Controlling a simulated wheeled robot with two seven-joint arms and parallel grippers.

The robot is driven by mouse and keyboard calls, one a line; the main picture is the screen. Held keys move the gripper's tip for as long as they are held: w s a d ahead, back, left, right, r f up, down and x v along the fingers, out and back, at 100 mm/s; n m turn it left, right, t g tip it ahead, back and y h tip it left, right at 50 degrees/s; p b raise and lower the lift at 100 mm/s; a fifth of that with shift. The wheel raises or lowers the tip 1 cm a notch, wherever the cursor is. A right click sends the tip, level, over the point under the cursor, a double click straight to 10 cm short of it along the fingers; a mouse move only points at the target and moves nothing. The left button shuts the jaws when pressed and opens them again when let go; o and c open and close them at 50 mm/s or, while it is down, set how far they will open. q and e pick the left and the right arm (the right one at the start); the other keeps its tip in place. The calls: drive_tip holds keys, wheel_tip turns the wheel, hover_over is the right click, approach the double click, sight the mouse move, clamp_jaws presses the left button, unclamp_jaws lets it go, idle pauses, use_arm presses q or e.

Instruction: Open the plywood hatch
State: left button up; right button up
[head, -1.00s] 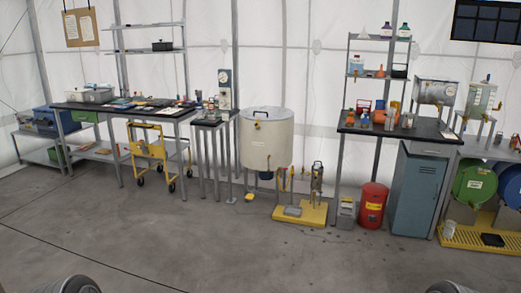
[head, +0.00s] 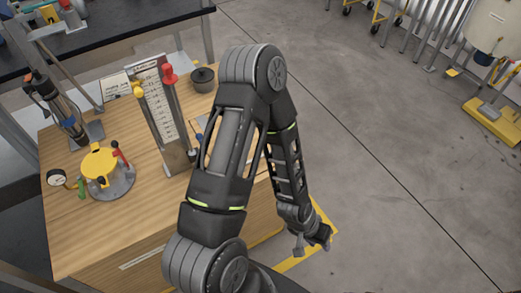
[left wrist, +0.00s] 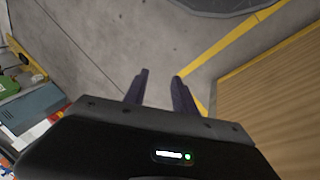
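A wooden bench or cabinet (head: 130,222) with a light wood top stands at the left in the head view. A pale label strip (head: 142,257) is on its front. A wooden, finely lined face (left wrist: 275,100) is at the right in the left wrist view. I cannot tell which panel is the plywood hatch; my left arm hides part of the wooden front. My left gripper (head: 318,240) hangs beside the bench, low over the floor. In the left wrist view its two fingers (left wrist: 160,76) are apart with nothing between them. My right gripper is not in view.
A yellow valve fixture (head: 100,165), a gauge (head: 57,179), a scale stand (head: 160,105) and a dark pot (head: 204,79) stand on the bench. Yellow tape (head: 322,215) marks the floor. A white drum (head: 493,30) is far right. The floor between is clear.

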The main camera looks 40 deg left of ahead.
use_arm(q)
drive_tip(key=w+a+r+m+t+y+b, duration=0.1)
drive_tip(key=w+a+r, duration=0.25)
drive_tip(key=a, duration=0.25)
drive_tip(key=w+a+r+m+b, duration=0.1)
drive_tip(key=w+a+r+b, duration=0.1)
drive_tip(key=w+a, duration=0.35)
drive_tip(key=w+a+r+t+y+b, duration=0.1)
drive_tip(key=w+a+r, duration=0.1)
drive_tip(key=w+a, duration=0.35)
drive_tip(key=s+a+r+m+g+y, duration=0.2)
drive_tip(key=s+a+r, duration=0.1)
drive_tip(key=a, duration=0.4)
drive_tip(key=s+a+r+m+g+y, duration=0.1)
drive_tip(key=s+a+r+m+g, duration=0.1)
drive_tip(key=s+a, duration=0.3)
drive_tip(key=shift+s+a+r+y, duration=0.2)
drive_tip(key=shift+a+r+y, duration=0.2)
drive_tip(key=shift+a+r, duration=0.6)
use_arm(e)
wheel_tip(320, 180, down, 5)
use_arm(q)
drive_tip(key=shift+a+f, duration=0.2)
drive_tip(key=shift+f, duration=0.15)
drive_tip(key=x, duration=0.7)
drive_tip(key=shift+f+b, duration=0.3)
drive_tip(key=shift+f, duration=0.05)
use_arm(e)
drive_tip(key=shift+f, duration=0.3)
